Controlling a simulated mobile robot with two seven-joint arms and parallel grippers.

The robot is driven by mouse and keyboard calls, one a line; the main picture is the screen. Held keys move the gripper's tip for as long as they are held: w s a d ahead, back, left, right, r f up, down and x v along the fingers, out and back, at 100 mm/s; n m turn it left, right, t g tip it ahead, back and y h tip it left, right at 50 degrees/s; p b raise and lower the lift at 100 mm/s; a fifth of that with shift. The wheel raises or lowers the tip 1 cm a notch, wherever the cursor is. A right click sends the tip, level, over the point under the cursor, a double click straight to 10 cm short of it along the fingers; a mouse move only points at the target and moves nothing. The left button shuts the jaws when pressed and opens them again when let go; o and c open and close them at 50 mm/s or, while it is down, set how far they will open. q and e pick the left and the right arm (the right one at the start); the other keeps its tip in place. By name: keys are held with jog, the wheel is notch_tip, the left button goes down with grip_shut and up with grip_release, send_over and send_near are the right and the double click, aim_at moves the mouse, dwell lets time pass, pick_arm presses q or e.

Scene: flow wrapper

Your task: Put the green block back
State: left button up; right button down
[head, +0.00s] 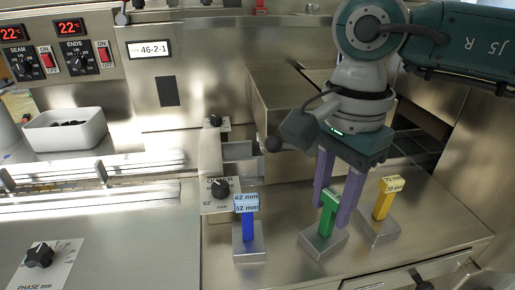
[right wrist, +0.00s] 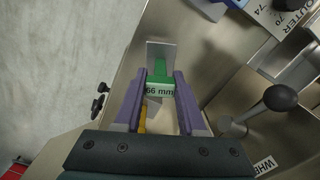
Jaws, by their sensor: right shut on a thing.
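The green block (head: 327,217) stands upright at its metal base (head: 320,243), between the blue and yellow blocks. It also shows in the right wrist view (right wrist: 160,74), with a "66 mm" label. My right gripper (head: 335,217) comes down from above, its purple fingers on either side of the green block and shut on it. In the right wrist view the fingers (right wrist: 163,80) flank the block's top. Whether the block's foot is fully seated in the base cannot be told. My left gripper is not in view.
The blue block (head: 248,222), labelled 62 mm, stands in a metal base to the left. The yellow block (head: 385,203) stands close on the right. A black ball-ended lever (head: 270,144) sticks out behind. A white bin (head: 65,130) sits far left.

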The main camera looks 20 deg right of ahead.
jog(key=shift+c, duration=2.4)
grip_release()
